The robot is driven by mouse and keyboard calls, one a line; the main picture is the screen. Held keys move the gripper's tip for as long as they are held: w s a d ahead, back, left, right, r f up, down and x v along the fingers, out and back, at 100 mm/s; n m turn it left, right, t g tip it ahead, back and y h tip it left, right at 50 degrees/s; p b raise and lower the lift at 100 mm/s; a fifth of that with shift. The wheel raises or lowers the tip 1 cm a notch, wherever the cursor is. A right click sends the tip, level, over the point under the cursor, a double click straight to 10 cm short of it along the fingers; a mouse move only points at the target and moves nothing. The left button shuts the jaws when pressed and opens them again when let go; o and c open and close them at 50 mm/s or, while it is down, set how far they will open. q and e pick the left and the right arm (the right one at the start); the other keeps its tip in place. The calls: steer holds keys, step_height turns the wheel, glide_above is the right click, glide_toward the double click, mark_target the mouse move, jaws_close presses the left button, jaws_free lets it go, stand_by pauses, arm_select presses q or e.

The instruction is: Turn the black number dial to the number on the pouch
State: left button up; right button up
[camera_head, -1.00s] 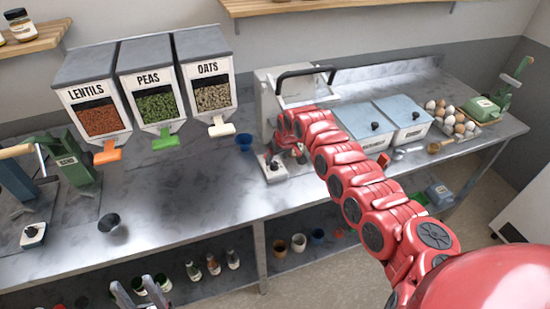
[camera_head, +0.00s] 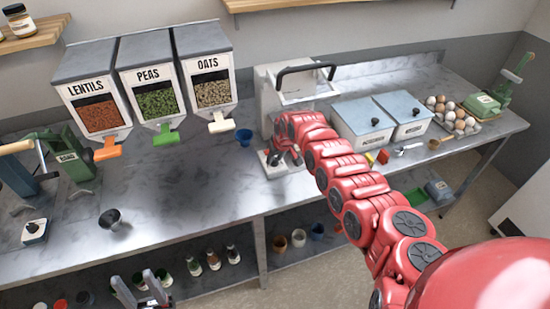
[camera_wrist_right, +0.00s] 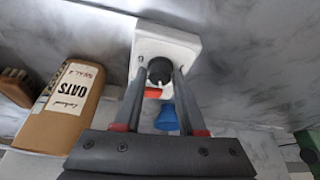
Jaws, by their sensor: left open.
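The black number dial (camera_wrist_right: 160,70) sits on a small white box (camera_wrist_right: 184,42) in the right wrist view. The fingers of my right gripper (camera_wrist_right: 159,74) stand on either side of the dial, close to it; whether they touch it is unclear. In the head view my right gripper (camera_head: 284,152) is over the white box (camera_head: 275,168), and the dial is hard to make out. A brown kraft pouch (camera_wrist_right: 62,118) with a white OATS label shows at left in the right wrist view; its small print is hard to read. My left gripper (camera_head: 141,282) is open and empty at the bottom.
A grey machine with a black handle (camera_head: 305,72) is behind. Lentil, pea and oat dispensers (camera_head: 153,92) hang at left. The counter (camera_head: 190,185) between is clear.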

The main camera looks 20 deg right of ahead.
jaws_close()
